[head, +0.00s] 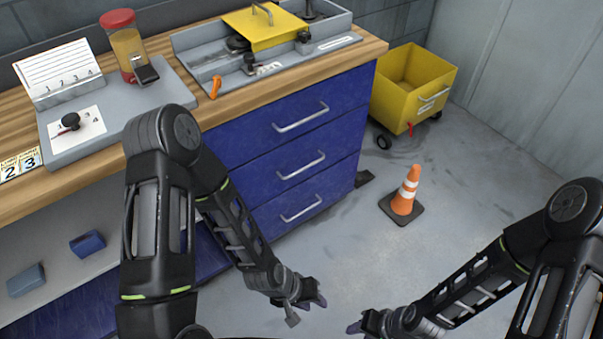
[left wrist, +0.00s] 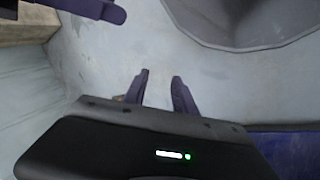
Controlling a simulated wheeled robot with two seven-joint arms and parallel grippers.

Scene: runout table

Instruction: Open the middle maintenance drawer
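The blue cabinet under the bench has three stacked drawers, all closed in the head view. The middle drawer (head: 262,174) has a silver bar handle (head: 302,166), clear of both grippers. My left gripper (head: 312,304) is low over the floor, in front of and below the drawers, touching no handle. In the left wrist view its two purple fingers (left wrist: 161,77) stand apart with nothing between them. My right gripper (head: 358,325) is low at the bottom of the head view, to the right of the left one; its finger opening is not clear.
The top drawer (head: 255,130) and bottom drawer (head: 270,218) have similar handles. An orange cone (head: 405,192) stands on the floor to the right. A yellow bin (head: 395,108) stands beyond the cabinet. The wooden benchtop (head: 225,107) holds trays and a red-lidded jar (head: 126,48).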

